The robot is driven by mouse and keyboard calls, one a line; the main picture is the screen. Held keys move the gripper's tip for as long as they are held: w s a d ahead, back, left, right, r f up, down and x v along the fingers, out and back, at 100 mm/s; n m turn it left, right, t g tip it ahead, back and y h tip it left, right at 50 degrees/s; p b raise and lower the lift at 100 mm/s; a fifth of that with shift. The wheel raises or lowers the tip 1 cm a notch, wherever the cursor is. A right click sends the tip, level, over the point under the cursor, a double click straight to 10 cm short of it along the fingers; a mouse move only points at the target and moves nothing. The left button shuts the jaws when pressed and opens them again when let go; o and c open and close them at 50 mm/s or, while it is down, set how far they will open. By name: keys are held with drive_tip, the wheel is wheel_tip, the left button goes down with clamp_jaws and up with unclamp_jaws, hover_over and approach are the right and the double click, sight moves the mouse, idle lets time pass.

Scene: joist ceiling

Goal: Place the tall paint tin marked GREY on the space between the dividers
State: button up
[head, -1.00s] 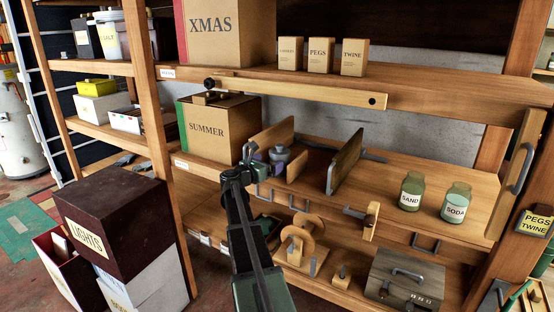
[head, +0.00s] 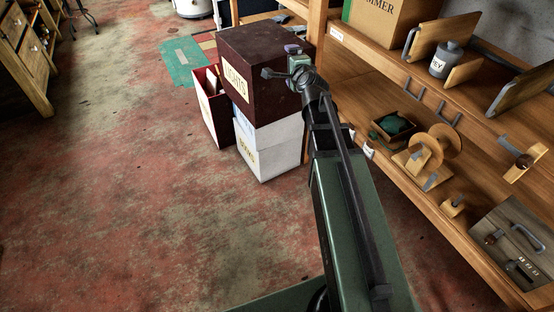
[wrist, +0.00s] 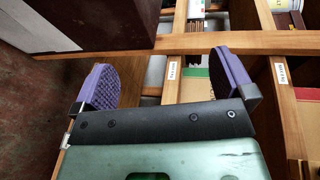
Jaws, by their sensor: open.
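A grey tin (head: 445,61) with a rounded top stands upright on the wooden shelf. Its label is only partly readable, ending in "EY". It stands between an upright wooden divider (head: 428,38) on its left and a lower wooden piece (head: 466,71) on its right. Another upright divider (head: 518,90) stands further right. My gripper (head: 284,62) is well away to the left of the tin, near the top of the dark LIGHTS box. In the wrist view my gripper (wrist: 166,82) shows two purple pads wide apart, with nothing between them.
The dark LIGHTS box (head: 262,62) sits on a white box (head: 266,150) beside the shelf post. A red box (head: 208,112) stands to its left. The lower shelf holds a wooden reel (head: 443,143) and a grey case (head: 510,240). The floor to the left is largely clear.

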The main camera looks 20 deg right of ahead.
drive_tip(key=s+a+f+n+g+y, duration=0.4)
drive_tip(key=s+a+f+n+g, duration=0.6)
drive_tip(key=s+a+n, duration=0.4)
drive_tip(key=s+f+n+g+h, duration=0.1)
drive_tip(key=s+f+n+g, duration=0.1)
drive_tip(key=s, duration=0.4)
drive_tip(key=s+a+f+n+g+h, duration=0.1)
drive_tip(key=s+n+g, duration=0.2)
drive_tip(key=s, duration=0.3)
drive_tip(key=shift+a+f+g+h, duration=0.25)
drive_tip(key=shift+f+g+h, duration=0.1)
drive_tip(key=shift+g+h, duration=0.05)
